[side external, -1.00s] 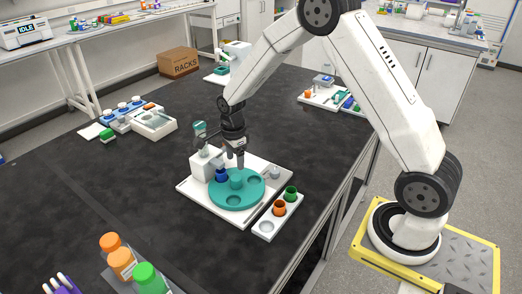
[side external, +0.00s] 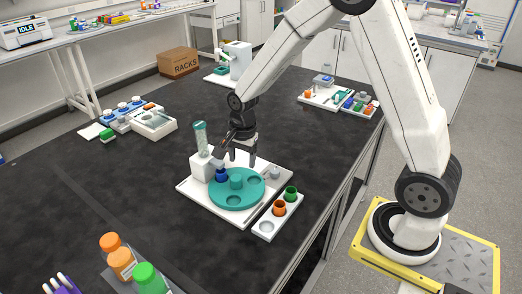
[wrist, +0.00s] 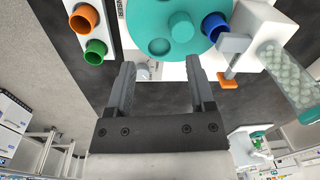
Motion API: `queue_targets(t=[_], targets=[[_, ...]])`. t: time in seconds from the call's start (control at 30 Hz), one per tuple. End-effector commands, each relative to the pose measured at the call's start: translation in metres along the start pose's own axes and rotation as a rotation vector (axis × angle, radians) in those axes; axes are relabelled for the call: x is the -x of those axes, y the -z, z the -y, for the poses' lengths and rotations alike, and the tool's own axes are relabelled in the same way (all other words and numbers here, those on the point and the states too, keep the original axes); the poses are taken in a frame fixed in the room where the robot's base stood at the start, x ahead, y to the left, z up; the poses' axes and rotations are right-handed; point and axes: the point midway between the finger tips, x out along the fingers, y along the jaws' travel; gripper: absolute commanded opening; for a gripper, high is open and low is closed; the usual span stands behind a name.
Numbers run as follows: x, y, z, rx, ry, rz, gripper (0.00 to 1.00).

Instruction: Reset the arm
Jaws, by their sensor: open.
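My gripper (side external: 237,158) is open and empty in the side view, above the back part of a white tray with a teal round carousel (side external: 250,191). In the wrist view my gripper (wrist: 159,72) shows its two fingers spread wide with nothing between them. A blue vial (side external: 221,175) sits in the carousel, beside a white dispenser block (side external: 202,168) with a clear tube of beads on top. The blue vial also shows in the wrist view (wrist: 214,27).
A white rack (side external: 265,229) beside the tray holds an orange vial (side external: 279,208) and a green vial (side external: 291,194). Orange and green bottles (side external: 122,262) stand at the front left. Much of the dark bench (side external: 130,185) is clear on the left.

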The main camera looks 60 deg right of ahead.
Motion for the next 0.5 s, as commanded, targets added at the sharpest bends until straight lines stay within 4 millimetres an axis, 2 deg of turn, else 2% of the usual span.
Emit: queue_targets(t=[0.5], targets=[[0.035,-0.039,-0.067,0.786,0.082,-0.055,0.69]])
